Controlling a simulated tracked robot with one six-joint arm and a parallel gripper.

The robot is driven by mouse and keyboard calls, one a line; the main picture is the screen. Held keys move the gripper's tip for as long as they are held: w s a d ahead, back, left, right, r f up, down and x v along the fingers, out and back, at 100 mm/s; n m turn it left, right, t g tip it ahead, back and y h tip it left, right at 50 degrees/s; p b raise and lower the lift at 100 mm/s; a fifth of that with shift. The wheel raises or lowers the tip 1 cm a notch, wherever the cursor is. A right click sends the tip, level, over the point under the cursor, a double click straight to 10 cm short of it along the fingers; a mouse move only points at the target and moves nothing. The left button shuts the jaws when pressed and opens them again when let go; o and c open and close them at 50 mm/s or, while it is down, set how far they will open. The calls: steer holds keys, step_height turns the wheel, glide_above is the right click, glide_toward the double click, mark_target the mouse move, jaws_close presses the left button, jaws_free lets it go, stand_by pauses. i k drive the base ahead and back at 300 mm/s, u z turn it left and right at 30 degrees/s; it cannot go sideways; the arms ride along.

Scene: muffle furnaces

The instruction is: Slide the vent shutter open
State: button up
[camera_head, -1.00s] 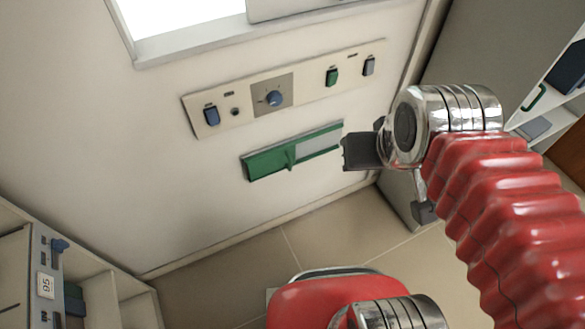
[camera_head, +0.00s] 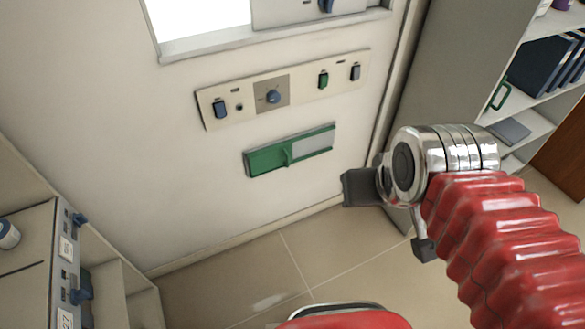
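The vent shutter (camera_head: 266,160) is a green plate with a small upright tab (camera_head: 287,157), set in a long green frame low on the cream wall. The plate covers the left part of the frame. A pale grey panel (camera_head: 313,144) shows in the right part. My gripper (camera_head: 358,188) is a dark end on a chrome wrist, right of and below the vent in the picture, apart from it.
A control panel (camera_head: 285,88) with a blue knob and several switches is above the vent. A bright opening (camera_head: 200,22) is above that. A grey cabinet side (camera_head: 432,75) and shelves with dark binders (camera_head: 545,65) stand at right. Another shelf unit (camera_head: 110,280) is at lower left.

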mark_target(261, 163)
steer(key=u, duration=0.4)
steer(key=i, duration=1.35)
steer(key=z, duration=0.3)
